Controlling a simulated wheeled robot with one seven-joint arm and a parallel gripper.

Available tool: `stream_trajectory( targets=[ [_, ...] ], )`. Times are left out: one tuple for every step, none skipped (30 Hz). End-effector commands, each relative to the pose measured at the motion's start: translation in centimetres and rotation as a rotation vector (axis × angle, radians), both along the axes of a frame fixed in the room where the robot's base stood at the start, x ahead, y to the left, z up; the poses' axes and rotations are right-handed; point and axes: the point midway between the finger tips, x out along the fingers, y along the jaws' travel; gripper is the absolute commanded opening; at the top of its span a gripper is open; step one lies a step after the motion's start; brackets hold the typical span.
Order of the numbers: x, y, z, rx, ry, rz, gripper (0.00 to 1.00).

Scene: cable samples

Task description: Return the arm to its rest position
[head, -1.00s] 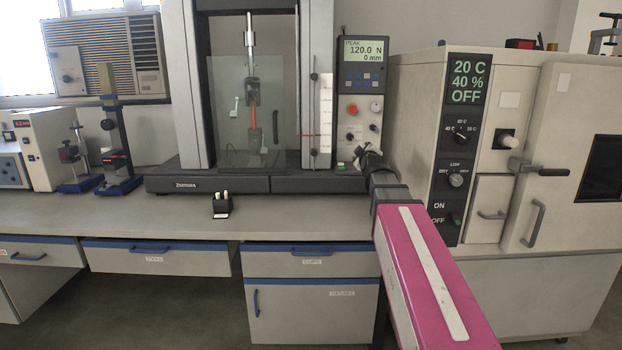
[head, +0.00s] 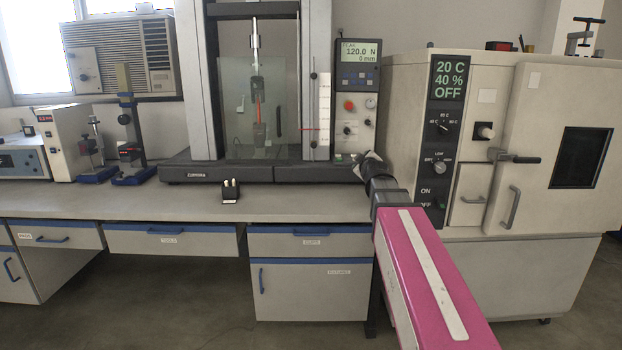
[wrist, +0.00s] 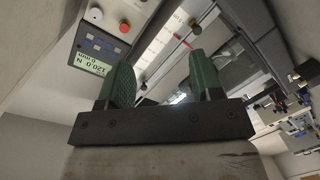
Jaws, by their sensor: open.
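My gripper shows in the wrist view (wrist: 160,80) with its two green finger pads spread apart and nothing between them. In the head view my pink arm reaches up from the lower right, and its dark wrist end is in front of the right end of the testing machine's base; the fingers cannot be made out there.
The climate chamber (head: 470,205) stands close to the right of my arm, with a protruding door handle (head: 515,158). A small black holder with white pieces (head: 230,192) sits on the bench (head: 300,207). Two blue-based stands (head: 130,150) are at left. The bench front is mostly clear.

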Motion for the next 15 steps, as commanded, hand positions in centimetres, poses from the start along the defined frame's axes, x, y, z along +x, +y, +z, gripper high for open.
stream_trajectory(
  targets=[
    [-0.2,0.0,-0.8,0.01,0.02,0.0,0.6],
    [-0.3,0.1,-1.5,0.02,0.036,0.001,0.6],
    [-0.5,0.1,-2.2,0.03,0.057,0.001,0.6],
    [-0.6,0.2,-2.7,0.039,0.072,0.0,0.6],
    [-0.8,0.2,-3.5,0.05,0.091,-0.001,0.6],
    [-1.0,0.2,-4.3,0.063,0.116,-0.002,0.6],
    [-1.2,0.3,-5.1,0.075,0.136,-0.003,0.6],
    [-1.4,0.3,-5.9,0.086,0.159,-0.005,0.6],
    [-1.7,0.4,-7.0,0.102,0.189,-0.008,0.6],
    [-2.0,0.4,-7.9,0.115,0.213,-0.011,0.6],
    [-2.3,0.4,-8.8,0.129,0.239,-0.014,0.6],
    [-2.7,0.5,-10.1,0.149,0.275,-0.02,0.6],
    [-3.1,0.5,-11.2,0.166,0.307,-0.025,0.6],
    [-3.6,0.6,-12.3,0.183,0.34,-0.033,0.6],
    [-4.3,0.6,-14.0,0.208,0.39,-0.043,0.6]
  ],
)
